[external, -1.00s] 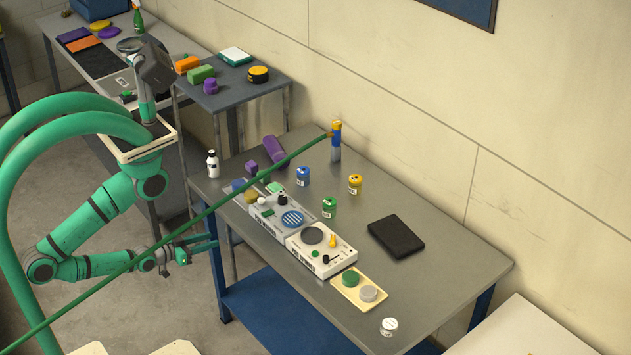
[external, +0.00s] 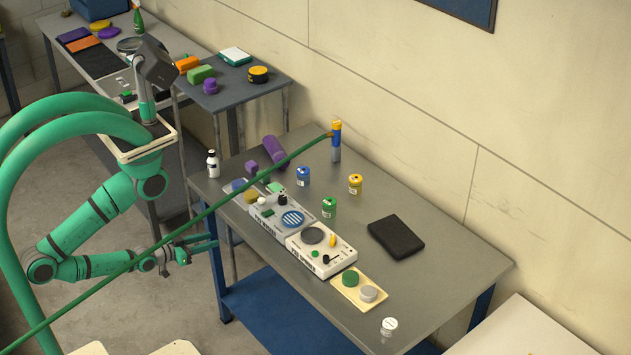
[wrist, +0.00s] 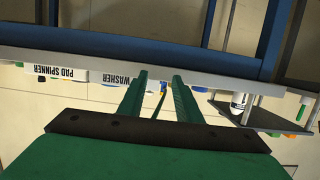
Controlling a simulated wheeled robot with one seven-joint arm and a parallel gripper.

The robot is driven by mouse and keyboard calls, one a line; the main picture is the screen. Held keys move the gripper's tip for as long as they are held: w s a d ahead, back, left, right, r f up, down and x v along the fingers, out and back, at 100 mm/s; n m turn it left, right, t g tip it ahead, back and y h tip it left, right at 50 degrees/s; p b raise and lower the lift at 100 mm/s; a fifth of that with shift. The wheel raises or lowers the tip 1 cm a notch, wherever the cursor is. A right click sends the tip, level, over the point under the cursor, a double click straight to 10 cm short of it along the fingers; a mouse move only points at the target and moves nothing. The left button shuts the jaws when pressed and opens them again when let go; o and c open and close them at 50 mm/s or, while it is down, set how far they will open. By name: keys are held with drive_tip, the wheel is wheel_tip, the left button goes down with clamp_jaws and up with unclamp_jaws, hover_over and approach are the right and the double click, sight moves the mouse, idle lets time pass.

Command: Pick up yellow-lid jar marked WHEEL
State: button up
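The yellow-lid jar (external: 355,184) stands upright on the grey table (external: 450,262), toward the wall side; its label is too small to read. A blue-lid jar (external: 302,176) and a green-lid jar (external: 329,207) stand to its left. My gripper (external: 213,242) is off the table's left edge, low and well apart from the jars. In the wrist view my gripper (wrist: 160,80) shows two green fingers with a gap between them and nothing held. The wrist view looks at the table's edge, and the yellow-lid jar cannot be made out there.
White consoles (external: 320,250) with pads and knobs line the table's near side. A cream tray (external: 378,302), a black pad (external: 396,237), a white-lid jar (external: 389,325), a purple roll (external: 275,151) and a white bottle (external: 212,163) also stand there. A green hose (external: 130,267) crosses the external view.

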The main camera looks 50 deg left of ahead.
idle(0.4)
drive_tip(key=o, duration=0.7)
drive_tip(key=shift+o, duration=0.2)
